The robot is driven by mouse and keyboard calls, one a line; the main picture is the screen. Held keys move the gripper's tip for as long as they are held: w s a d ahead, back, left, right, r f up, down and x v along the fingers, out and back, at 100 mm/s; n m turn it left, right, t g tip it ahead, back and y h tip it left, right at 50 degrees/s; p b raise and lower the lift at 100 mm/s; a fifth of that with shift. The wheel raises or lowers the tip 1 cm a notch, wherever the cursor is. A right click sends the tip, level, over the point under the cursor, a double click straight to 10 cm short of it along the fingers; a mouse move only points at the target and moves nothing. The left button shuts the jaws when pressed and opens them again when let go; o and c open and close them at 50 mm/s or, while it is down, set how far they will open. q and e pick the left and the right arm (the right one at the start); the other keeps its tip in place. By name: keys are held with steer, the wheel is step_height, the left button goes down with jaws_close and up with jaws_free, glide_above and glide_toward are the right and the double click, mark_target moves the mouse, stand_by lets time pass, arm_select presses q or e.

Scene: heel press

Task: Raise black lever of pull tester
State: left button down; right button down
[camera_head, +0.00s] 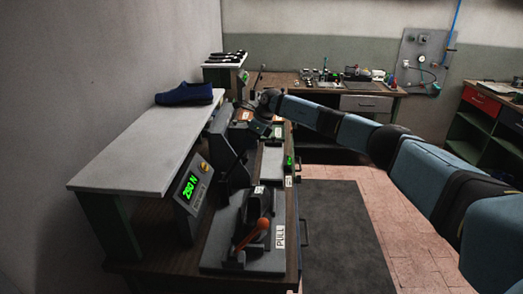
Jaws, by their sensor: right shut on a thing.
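The pull tester is at the near end of the bench. It has a tilted panel with a green display (190,187) reading about 290 N and a base plate with a PULL label (280,237). An orange-tipped lever (253,235) stands on this plate. A tall black part (226,148) rises behind it; I cannot tell whether this is the black lever. My right gripper (257,118) is farther along the bench, beyond the black part, small and dark. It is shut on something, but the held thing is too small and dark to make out. My left gripper is out of view.
A white shelf (135,150) with a blue shoe (188,94) runs along the left wall. A back bench (347,101) holds small parts. A green rack (480,125) stands at right. The floor mat (345,240) beside the bench is clear.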

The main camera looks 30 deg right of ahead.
steer(key=shift+w+a+r+g+h, duration=0.3)
steer(key=shift+w+a+r, duration=0.15)
steer(key=shift+a, duration=0.1)
steer(key=shift+w+a+r+g+h, duration=0.2)
steer(key=shift+w+a+r+h, duration=0.15)
steer(key=shift+a, duration=0.2)
steer(key=c, duration=1.1)
jaws_free()
steer(key=shift+w, duration=0.1)
steer(key=shift+a+f, duration=0.1)
steer(key=shift+a, duration=0.05)
steer(key=shift+d+r, duration=0.2)
steer(key=shift+r, duration=0.3)
steer(key=b+v, duration=0.3)
steer(key=v, duration=0.9)
steer(key=shift+r, duration=0.45)
